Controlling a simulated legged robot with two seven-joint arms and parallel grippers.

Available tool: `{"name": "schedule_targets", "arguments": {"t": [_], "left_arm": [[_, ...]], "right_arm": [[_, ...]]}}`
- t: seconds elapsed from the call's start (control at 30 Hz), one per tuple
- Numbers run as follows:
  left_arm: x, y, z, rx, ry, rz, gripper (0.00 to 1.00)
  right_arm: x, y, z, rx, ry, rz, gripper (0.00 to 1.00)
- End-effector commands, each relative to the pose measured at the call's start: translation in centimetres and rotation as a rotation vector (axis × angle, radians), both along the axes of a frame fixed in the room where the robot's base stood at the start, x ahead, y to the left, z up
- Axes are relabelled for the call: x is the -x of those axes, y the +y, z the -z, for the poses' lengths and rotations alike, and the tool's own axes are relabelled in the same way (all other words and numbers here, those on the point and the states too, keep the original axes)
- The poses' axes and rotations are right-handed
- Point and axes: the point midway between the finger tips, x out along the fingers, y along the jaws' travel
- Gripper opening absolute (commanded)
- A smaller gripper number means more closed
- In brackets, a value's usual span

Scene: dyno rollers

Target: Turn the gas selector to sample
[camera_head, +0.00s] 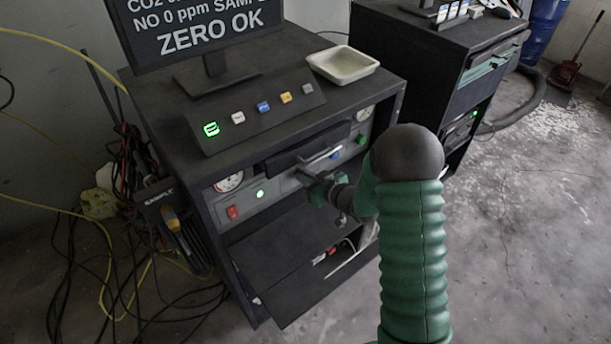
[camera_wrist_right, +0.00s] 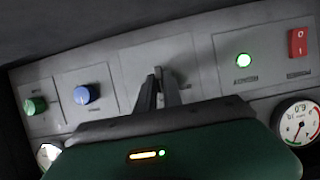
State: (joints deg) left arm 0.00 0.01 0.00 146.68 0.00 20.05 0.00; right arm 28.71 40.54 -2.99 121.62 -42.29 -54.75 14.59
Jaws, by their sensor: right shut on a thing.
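My right gripper (camera_head: 310,180) reaches the front panel of the grey cabinet (camera_head: 285,182) from the front right. In the right wrist view its two dark fingers (camera_wrist_right: 161,86) are closed together at the middle plate of the panel (camera_wrist_right: 130,66). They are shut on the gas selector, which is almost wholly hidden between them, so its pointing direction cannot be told. The monitor (camera_head: 200,30) above reads "ZERO OK", with a partly cut line "NO 0 ppm SAMP" over it. My left gripper is not in view.
Beside the selector are a blue knob (camera_wrist_right: 87,94), a green knob (camera_wrist_right: 35,106), a green lamp (camera_wrist_right: 244,60) and a red switch (camera_wrist_right: 297,42). A gauge (camera_wrist_right: 297,121) lies near the gripper body. A button box (camera_head: 255,108) and white tray (camera_head: 342,64) stand on top. An open flap (camera_head: 290,265) hangs below.

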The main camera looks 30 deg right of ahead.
Motion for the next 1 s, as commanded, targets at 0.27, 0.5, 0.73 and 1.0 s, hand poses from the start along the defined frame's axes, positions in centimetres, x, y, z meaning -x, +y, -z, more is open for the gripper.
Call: {"name": "schedule_targets", "arguments": {"t": [0.27,0.5,0.73,1.0], "left_arm": [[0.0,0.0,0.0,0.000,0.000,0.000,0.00],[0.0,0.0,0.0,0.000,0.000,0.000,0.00],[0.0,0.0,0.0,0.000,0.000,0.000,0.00],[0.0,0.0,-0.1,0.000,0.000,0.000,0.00]], "right_arm": [[0.1,-0.1,0.2,0.000,0.004,0.002,0.00],[0.1,-0.1,0.1,0.001,0.002,0.001,0.33],[0.1,-0.1,0.0,0.001,0.001,0.001,0.33],[4.0,-0.5,-1.7,0.002,0.001,0.005,0.33]]}}
